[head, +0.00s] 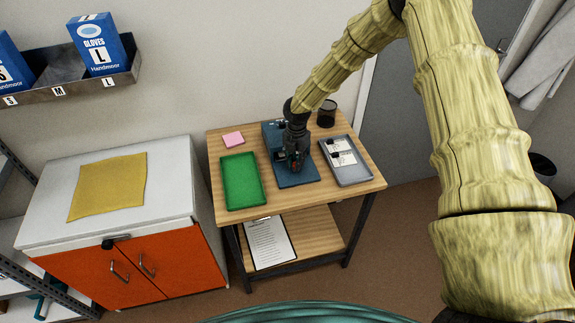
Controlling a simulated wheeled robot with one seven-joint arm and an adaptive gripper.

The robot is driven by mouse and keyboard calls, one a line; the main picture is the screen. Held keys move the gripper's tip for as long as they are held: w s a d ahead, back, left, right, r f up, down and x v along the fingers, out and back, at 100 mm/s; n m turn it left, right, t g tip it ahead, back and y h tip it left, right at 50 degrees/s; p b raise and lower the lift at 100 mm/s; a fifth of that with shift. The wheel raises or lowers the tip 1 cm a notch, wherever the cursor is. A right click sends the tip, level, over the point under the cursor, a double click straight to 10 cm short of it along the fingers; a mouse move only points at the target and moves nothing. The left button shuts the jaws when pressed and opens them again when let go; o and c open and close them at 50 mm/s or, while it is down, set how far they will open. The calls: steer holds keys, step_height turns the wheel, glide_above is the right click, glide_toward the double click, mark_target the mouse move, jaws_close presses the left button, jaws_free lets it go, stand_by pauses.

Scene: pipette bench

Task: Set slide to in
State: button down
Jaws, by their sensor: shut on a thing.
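A blue device (305,174) with a flat base stands on the wooden table, between the green tray and the grey tray. My gripper (295,161) comes down over the middle of this device from above. It is shut on a part there, which I take to be the slide, though the fingers and wrist hide most of it. A small red spot shows beside the fingers. How far in or out the slide sits cannot be told from this view.
A green tray (241,182) lies left of the device, a grey tray (360,172) with white cards right. A pink pad (233,139) and a dark cup (327,114) stand behind. The wooden table's (287,203) front strip is clear. A white-topped cabinet (165,212) stands left.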

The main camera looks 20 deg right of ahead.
steer(key=shift+w+d+r, duration=0.1)
steer(key=shift+w, duration=0.1)
steer(key=c, duration=1.3)
jaws_free()
steer(key=shift+w, duration=0.1)
steer(key=shift+o, duration=0.2)
step_height(320, 180, up, 12)
